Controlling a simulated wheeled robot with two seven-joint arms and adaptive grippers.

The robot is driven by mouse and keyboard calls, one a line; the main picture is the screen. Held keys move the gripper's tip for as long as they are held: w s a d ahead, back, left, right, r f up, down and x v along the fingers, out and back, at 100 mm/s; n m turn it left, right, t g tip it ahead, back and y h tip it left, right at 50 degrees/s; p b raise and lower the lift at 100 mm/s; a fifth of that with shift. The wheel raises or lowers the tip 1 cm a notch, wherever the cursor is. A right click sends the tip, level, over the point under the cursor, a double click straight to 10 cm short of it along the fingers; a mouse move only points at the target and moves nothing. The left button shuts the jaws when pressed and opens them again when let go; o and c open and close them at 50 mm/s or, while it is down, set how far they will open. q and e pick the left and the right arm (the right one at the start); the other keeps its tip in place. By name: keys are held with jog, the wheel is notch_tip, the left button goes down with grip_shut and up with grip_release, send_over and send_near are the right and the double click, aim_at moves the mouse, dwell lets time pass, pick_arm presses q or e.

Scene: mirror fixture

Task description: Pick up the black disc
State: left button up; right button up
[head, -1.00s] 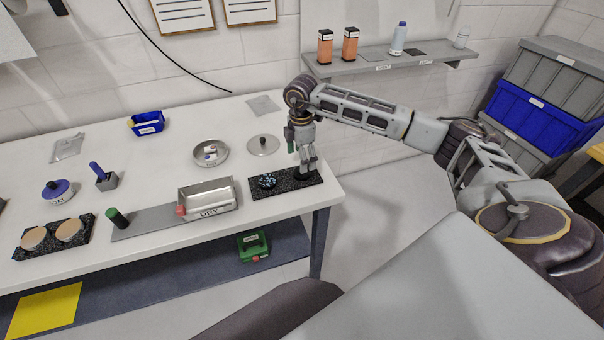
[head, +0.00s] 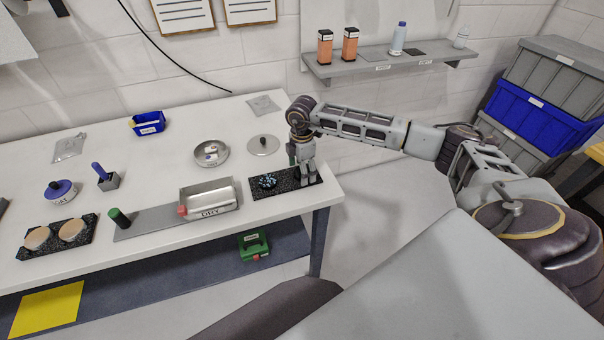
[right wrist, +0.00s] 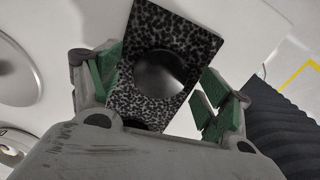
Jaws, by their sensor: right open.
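The black disc (right wrist: 160,73) lies flat on a black speckled pad (right wrist: 178,22) and shows dark and glossy in the right wrist view. In the head view the pad (head: 287,187) is at the right end of the table, and my gripper hides the disc. My right gripper (right wrist: 160,92) is open, with a green-padded finger on each side of the disc and apart from it. In the head view my right gripper (head: 306,180) points down over the pad's right half. A blue-speckled disc (head: 267,181) lies on the pad's left half. My left gripper is out of view.
A metal tray marked DRY (head: 209,197) stands left of the pad. A round lid (head: 263,145) and a shallow dish (head: 211,153) lie behind it. The table's right edge is close to the pad. A wall shelf (head: 392,62) holds several bottles.

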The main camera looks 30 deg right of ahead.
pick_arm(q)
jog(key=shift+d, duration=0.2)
pick_arm(e)
jog(key=shift+c, duration=0.4)
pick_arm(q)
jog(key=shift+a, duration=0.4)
pick_arm(e)
jog(key=c, duration=1.1)
jog(key=shift+r, duration=0.1)
jog(key=shift+r, duration=0.75)
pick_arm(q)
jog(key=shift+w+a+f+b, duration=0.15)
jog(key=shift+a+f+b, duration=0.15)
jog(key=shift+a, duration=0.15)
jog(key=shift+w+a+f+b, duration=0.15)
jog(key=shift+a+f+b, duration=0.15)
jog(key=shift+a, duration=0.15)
pick_arm(e)
notch_tip(320, 180, up, 8)
jog(key=shift+r, duration=0.2)
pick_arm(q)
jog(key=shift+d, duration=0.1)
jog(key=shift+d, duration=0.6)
